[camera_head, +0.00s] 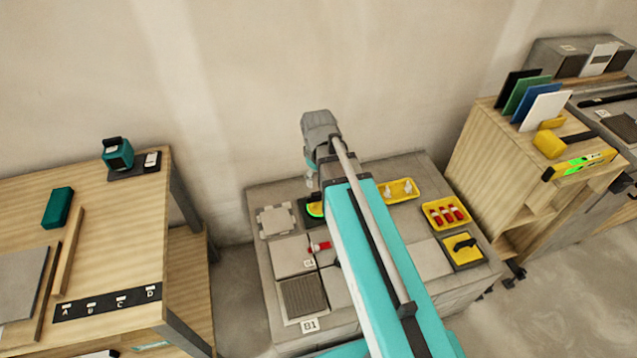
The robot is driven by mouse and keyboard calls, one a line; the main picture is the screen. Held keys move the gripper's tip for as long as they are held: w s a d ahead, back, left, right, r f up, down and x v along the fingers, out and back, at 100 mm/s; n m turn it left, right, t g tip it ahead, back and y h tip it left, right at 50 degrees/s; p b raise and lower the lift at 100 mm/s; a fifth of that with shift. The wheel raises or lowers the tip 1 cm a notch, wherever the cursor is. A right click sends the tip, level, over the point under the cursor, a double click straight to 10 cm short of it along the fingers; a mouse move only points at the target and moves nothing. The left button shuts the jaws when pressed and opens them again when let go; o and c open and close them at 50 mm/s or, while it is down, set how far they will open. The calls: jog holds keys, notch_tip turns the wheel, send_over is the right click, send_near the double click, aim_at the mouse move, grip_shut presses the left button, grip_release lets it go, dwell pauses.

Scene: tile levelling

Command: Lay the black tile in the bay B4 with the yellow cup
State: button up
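A black tile (512,88) stands upright at the left end of a row with green, blue and white tiles on the wooden cabinet at right. My gripper (311,180) is above the back of the grey tiled block, mostly hidden by my arm; its fingers are too small to read. Below it a bright yellow-green round thing (316,209) shows on a dark square; I cannot tell if it is the yellow cup or if the gripper touches it. Only a B1 label (310,325) is readable on the block; I cannot make out B4, and my arm covers its middle.
Yellow trays with white pieces (398,190), red pieces (446,213) and a black-handled tool (463,249) sit on the block's right. A small red piece (320,247) lies on its tiles. A yellow mallet (549,144) and level (581,165) lie by the rack. A wooden table (120,235) stands left.

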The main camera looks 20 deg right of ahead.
aim_at(318, 194)
jog(key=w+d+f+n+b, duration=0.2)
jog(key=w+f+n+b, duration=0.4)
jog(key=w+f+b, duration=0.1)
jog(key=w+d+f+n+b, duration=0.2)
jog(key=w+f+n+b, duration=0.5)
jog(key=w+f+b, duration=0.1)
jog(key=shift+w+d+f, duration=0.35)
jog(key=shift+f, duration=0.55)
jog(key=shift+f+b, duration=0.1)
jog(key=shift+b, duration=0.25)
notch_tip(318, 194, down, 14)
jog(key=b, duration=1.3)
jog(key=shift+r+b, duration=0.2)
jog(key=shift+b, duration=0.1)
jog(key=shift+c, duration=0.2)
grip_shut()
